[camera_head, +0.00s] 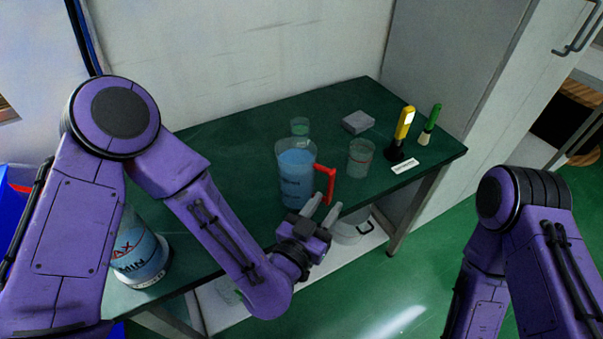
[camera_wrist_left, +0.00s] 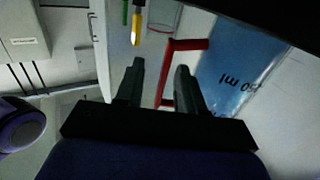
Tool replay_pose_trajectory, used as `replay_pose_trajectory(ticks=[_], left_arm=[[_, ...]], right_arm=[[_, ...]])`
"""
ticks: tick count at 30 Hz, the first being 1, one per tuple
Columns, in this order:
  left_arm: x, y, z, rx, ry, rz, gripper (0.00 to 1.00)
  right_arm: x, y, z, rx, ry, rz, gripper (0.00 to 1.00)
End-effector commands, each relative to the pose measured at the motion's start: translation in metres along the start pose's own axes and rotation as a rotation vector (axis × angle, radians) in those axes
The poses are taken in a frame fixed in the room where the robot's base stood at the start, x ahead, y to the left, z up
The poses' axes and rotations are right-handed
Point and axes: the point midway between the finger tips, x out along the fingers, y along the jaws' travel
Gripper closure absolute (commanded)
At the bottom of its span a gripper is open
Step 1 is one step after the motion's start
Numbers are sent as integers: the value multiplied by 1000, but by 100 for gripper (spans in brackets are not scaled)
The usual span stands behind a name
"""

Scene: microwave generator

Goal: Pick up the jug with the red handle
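The jug (camera_head: 296,178) is clear with blue liquid and a red handle (camera_head: 330,184) on its right side. It stands upright on the green table (camera_head: 232,150). My left gripper (camera_head: 322,207) is open just in front of the handle. In the left wrist view the red handle (camera_wrist_left: 165,72) shows between the two open fingers (camera_wrist_left: 160,68), with the blue jug (camera_wrist_left: 235,68) to the right. I cannot tell whether the handle is fully between the fingers in depth. My right arm is at the right edge; its gripper is out of view.
A grey block (camera_head: 358,122), a yellow tool (camera_head: 404,124) and a green tool (camera_head: 431,124) stand further right. Another blue-filled vessel (camera_head: 140,255) is at the front left.

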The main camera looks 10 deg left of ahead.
Motion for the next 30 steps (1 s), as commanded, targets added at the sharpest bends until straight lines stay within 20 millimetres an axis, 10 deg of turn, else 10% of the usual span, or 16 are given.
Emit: replay_pose_trajectory(ticks=[10,18,22,30], left_arm=[[52,-9,-3,-1,-1,-3,62],[57,-9,-2,0,-1,-3,62],[57,-9,-2,0,-1,-2,100],[57,-9,-2,0,-1,-3,100]], right_arm=[[-17,1,-8,0,1,0,62],[-17,1,-7,0,1,0,62],[-17,1,-7,0,1,0,62],[-17,1,-7,0,1,0,62]])
